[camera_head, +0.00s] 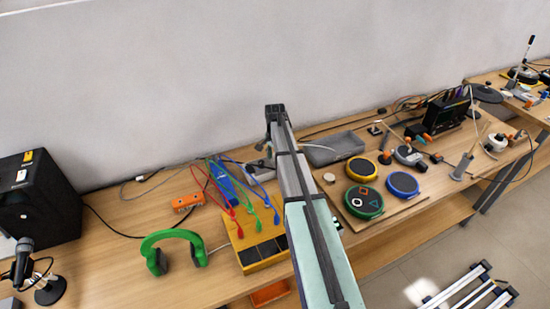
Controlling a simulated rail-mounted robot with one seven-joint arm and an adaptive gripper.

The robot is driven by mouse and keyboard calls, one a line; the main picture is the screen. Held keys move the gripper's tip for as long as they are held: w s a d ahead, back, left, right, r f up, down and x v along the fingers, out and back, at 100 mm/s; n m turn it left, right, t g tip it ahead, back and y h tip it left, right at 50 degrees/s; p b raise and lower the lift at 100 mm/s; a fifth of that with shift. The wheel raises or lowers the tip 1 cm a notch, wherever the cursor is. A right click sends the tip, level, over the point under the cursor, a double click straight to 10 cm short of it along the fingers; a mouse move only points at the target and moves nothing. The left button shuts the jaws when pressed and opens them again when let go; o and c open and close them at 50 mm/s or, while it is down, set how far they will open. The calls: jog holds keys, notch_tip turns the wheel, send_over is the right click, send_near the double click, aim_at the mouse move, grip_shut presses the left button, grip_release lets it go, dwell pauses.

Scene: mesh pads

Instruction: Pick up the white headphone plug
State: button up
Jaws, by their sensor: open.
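Green headphones (172,244) stand on the wooden table at the left front, beside the yellow box. A short stretch of white cable (218,246) runs from near their right side toward that box. I cannot make out a white plug on it for certain. A small white piece (140,178) lies on a thin cable farther back left; I cannot tell what it is. My arm reaches up the middle, and my gripper (275,110) is at its dark far end, above the table's back and far from the headphones. It looks empty; its fingers are small and unclear.
The yellow box (257,251) has red, green and blue leads beside a blue block (223,182). An orange box (188,202) lies behind the headphones. A black case (40,200) and a microphone (23,258) stand left. Round pads (363,201) and a grey tray (335,148) are right.

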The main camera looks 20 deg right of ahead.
jog(key=shift+c, duration=0.3)
grip_shut()
jog(key=shift+r, duration=0.15)
notch_tip(320, 180, up, 25)
jog(key=b, duration=0.2)
dwell(1.5)
